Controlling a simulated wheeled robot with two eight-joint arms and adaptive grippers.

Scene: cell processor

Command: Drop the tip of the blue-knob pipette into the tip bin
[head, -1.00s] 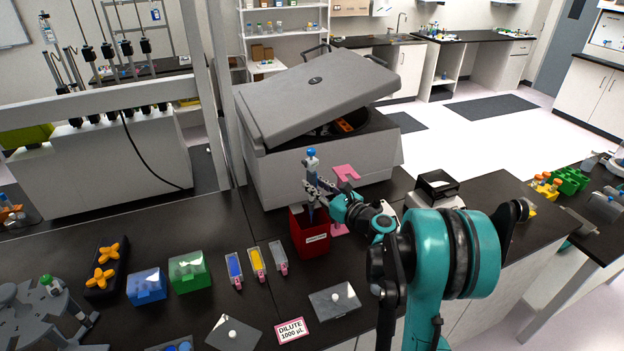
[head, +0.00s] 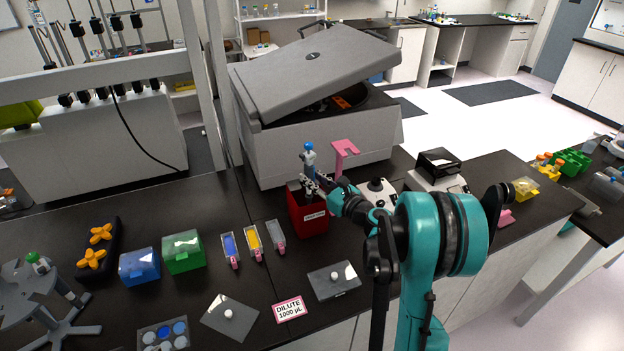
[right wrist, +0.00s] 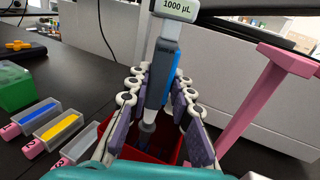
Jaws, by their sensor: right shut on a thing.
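The blue-knob pipette (head: 309,156) stands roughly upright in my right gripper (head: 316,184). Its grey and blue body (right wrist: 160,85) with a 1000 µL display shows in the right wrist view between the white-linked fingers (right wrist: 152,98), which are shut on it. The red tip bin (head: 309,216) is directly below the gripper on the black bench. The lower end of the pipette points down into the bin's opening, and the bin's rim (right wrist: 183,150) shows around it. Whether a tip is on the pipette is hidden. My left gripper is not in view.
A pink stand (head: 345,150) rises just right of the bin, close to my right gripper. A grey centrifuge (head: 320,150) with raised lid stands behind. Three small reservoirs (head: 254,242), a green box (head: 183,252) and a blue box (head: 139,266) lie to the left.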

